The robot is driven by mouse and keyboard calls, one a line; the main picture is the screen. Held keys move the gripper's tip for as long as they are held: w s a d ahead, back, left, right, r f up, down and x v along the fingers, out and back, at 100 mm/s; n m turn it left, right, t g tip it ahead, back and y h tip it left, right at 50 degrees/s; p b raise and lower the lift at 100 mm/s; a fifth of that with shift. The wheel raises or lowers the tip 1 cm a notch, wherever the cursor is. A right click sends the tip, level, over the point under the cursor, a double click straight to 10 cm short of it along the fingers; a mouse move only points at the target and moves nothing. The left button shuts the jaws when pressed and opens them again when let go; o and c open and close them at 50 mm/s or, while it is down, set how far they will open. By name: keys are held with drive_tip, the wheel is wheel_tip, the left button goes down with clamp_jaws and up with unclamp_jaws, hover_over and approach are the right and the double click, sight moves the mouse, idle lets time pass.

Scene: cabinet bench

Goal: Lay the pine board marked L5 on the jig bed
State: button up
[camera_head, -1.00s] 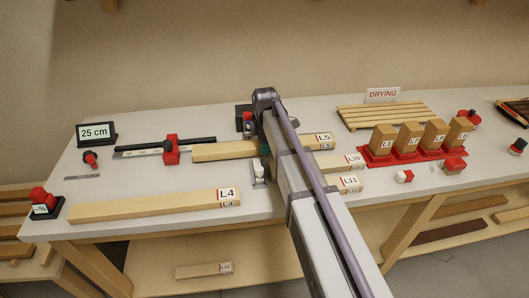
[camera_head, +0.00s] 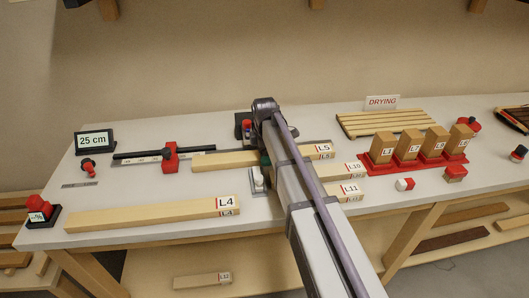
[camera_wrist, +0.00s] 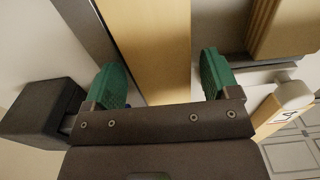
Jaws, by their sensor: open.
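The pine board marked L5 (camera_head: 225,160) lies flat on the bench, its middle hidden behind my arm and its labelled end showing on the right. Its left end is near a red stop block (camera_head: 170,157) on a scaled metal rail (camera_head: 130,158). The board seems to lie along the grey metal strip of this jig; I cannot tell whether it touches the stop. In the wrist view the board (camera_wrist: 152,40) runs between the green fingers of my gripper (camera_wrist: 162,82). The fingers are open, with a gap on both sides of the wood.
Board L4 (camera_head: 150,215) lies along the front edge. Boards L10 (camera_head: 343,171) and L11 (camera_head: 340,190) are right of my arm. A white-tipped clamp (camera_head: 258,178) stands close to my gripper. Upright blocks stand on a red base (camera_head: 380,166) below a slatted drying rack (camera_head: 385,121).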

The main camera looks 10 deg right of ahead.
wheel_tip(320, 180, up, 12)
drive_tip(key=p, duration=1.1)
drive_tip(key=s+m, duration=1.7)
drive_tip(key=s, duration=0.7)
drive_tip(key=shift+s, duration=0.3)
